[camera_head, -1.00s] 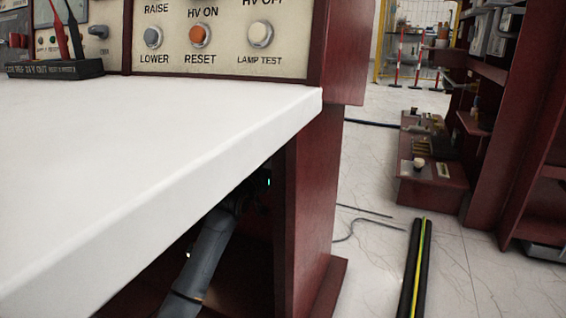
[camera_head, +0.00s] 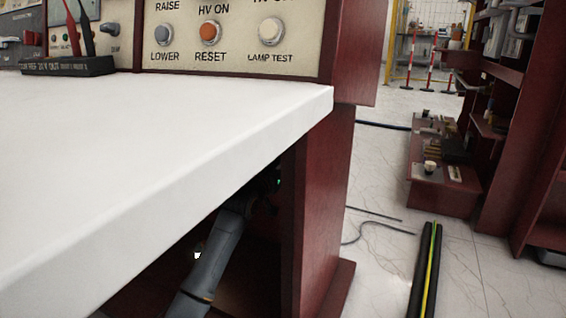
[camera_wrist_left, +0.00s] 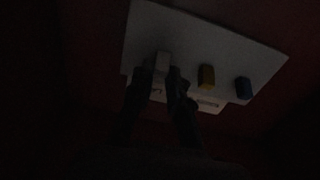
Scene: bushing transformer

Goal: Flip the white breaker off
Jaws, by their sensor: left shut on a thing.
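In the dim left wrist view, a pale panel (camera_wrist_left: 222,52) carries a white breaker (camera_wrist_left: 162,61), a yellow one (camera_wrist_left: 206,77) and a blue one (camera_wrist_left: 243,88) in a row. The fingers of my left gripper (camera_wrist_left: 161,76) reach up to the white breaker, one on either side, and are shut on it. The picture is too dark to tell which way its lever lies. In the head view, my left arm reaches under the white tabletop (camera_head: 130,150), and the breakers are hidden there. My right gripper is in neither view.
A dark red leg panel (camera_head: 322,215) stands right of my left arm under the table. A control panel (camera_head: 235,45) with buttons rises behind the tabletop. Cables and a black strip with a yellow-green line (camera_head: 426,270) lie on the floor at right.

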